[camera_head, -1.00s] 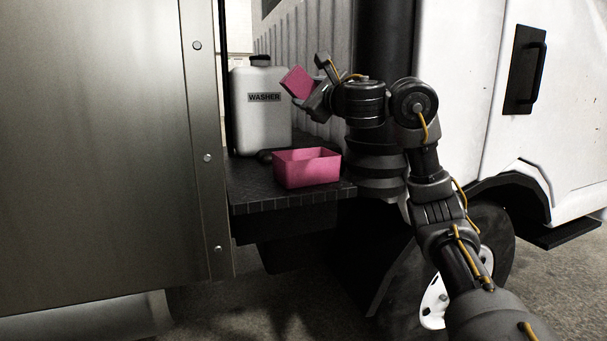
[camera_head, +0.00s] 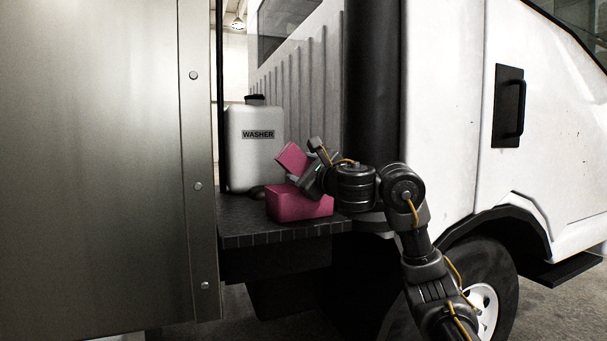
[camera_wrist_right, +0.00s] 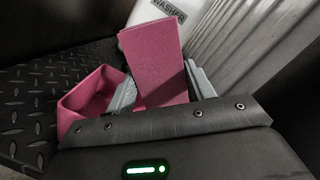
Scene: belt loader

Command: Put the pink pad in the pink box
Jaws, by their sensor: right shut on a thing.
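The pink pad (camera_head: 291,158) is held by my right gripper (camera_head: 306,169), tilted, just above the pink box. In the right wrist view the pad (camera_wrist_right: 158,60) stands up between the two grey fingers of my right gripper (camera_wrist_right: 160,92). The pink box (camera_head: 299,205) sits on the dark tread-plate shelf, open side up, its rim partly hidden by the gripper and pad. In the right wrist view the box (camera_wrist_right: 92,95) lies to the left of the pad, and its inside looks empty where visible. My left gripper is not in view.
A white washer jug (camera_head: 255,150) stands behind the box on the shelf (camera_head: 245,229). A black column (camera_head: 372,90) rises right of the shelf, and a metal panel (camera_head: 95,160) closes the left side.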

